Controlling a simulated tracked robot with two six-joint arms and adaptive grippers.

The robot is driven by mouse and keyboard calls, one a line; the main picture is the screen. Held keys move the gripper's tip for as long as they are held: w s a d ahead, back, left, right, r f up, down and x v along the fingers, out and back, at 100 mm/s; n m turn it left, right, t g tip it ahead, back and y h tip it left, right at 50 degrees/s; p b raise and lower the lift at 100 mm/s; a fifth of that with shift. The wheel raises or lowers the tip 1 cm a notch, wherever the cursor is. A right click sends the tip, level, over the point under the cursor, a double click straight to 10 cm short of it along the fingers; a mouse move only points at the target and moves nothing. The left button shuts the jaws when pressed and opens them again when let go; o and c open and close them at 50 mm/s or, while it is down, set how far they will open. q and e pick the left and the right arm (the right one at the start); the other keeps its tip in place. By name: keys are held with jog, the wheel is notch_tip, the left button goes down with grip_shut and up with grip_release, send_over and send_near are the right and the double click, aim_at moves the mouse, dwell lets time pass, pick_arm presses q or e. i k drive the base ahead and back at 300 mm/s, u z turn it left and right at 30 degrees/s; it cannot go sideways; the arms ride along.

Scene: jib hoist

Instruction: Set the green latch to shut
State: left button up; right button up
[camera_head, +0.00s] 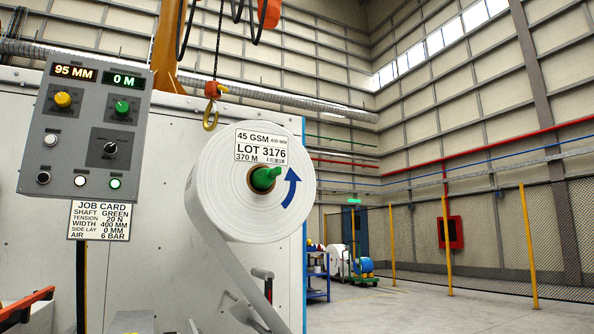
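A green part (265,177) sticks out of the core of a large white roll (222,190). It looks like a shaft end, and I cannot tell whether a latch is part of it. No separate green latch can be made out. The roll carries a lot label (261,146) and a blue curved arrow (291,188). A white web runs down from it to the lower right. Neither of my grippers can be made out in this view.
A grey control panel (70,140) with knobs and buttons stands at the left, with a job card (99,221) below it. A hoist hook (211,117) hangs just above the roll's upper left. Open floor lies at the right, before yellow posts (448,245).

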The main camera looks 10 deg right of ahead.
aim_at(276, 172)
jog(key=z, duration=0.1)
jog(key=i, duration=1)
jog(key=u, duration=0.05)
